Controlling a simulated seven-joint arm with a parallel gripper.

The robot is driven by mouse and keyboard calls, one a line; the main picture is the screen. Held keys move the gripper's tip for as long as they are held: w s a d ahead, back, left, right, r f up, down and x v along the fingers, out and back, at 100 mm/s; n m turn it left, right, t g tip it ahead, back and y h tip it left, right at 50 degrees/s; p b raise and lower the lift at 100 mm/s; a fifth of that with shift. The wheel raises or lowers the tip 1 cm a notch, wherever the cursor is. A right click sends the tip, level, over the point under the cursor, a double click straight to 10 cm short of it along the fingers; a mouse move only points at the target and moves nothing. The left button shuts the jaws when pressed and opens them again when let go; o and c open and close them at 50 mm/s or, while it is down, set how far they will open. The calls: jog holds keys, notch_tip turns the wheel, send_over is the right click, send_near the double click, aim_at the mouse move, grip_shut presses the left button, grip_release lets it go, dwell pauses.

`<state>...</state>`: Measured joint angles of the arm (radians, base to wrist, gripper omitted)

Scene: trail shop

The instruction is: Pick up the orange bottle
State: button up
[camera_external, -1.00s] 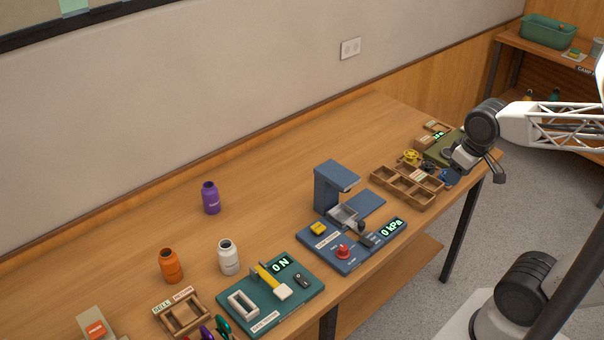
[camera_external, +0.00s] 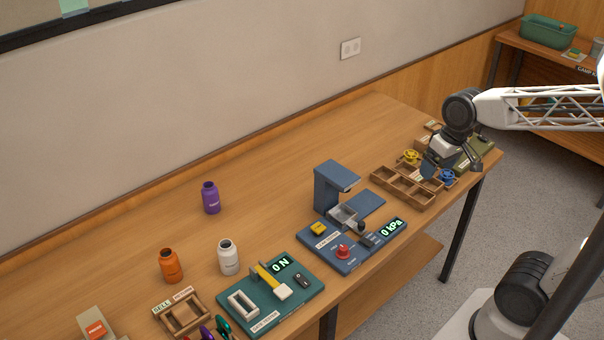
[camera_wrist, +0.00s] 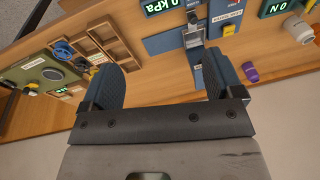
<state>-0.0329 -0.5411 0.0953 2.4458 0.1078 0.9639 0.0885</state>
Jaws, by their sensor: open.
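The orange bottle (camera_external: 171,266) stands upright on the wooden table at the left, near a white bottle (camera_external: 228,257) and a purple bottle (camera_external: 211,198). My gripper (camera_external: 437,168) is above the far right end of the table, well away from the orange bottle. In the wrist view my gripper (camera_wrist: 160,80) shows two dark fingers spread apart with nothing between them. The purple bottle (camera_wrist: 250,72) and the white bottle (camera_wrist: 299,29) show at the right of the wrist view. I cannot see the orange bottle there.
A blue press station (camera_external: 350,245) stands mid-table, with a green gauge board (camera_external: 312,297) left of it. A divided wooden tray (camera_external: 405,188) lies below my gripper. A small wooden box (camera_external: 183,315) sits in front of the orange bottle. The table behind the bottles is clear.

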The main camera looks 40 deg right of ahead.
jog(key=w+a+f+m+g+y, duration=0.2)
jog(key=w+a+m+g+y, duration=0.3)
jog(key=w+a, duration=1.9)
jog(key=m+g+y, duration=0.1)
jog(key=m+y, duration=0.6)
jog(key=m, duration=0.1)
send_near(170, 265)
jog(key=w+a+f, duration=0.1)
jog(key=w+f, duration=0.1)
jog(key=shift+w+a, duration=0.1)
jog(key=shift+a, duration=0.2)
jog(key=shift+x, duration=1.25)
jog(key=shift+f, duration=0.1)
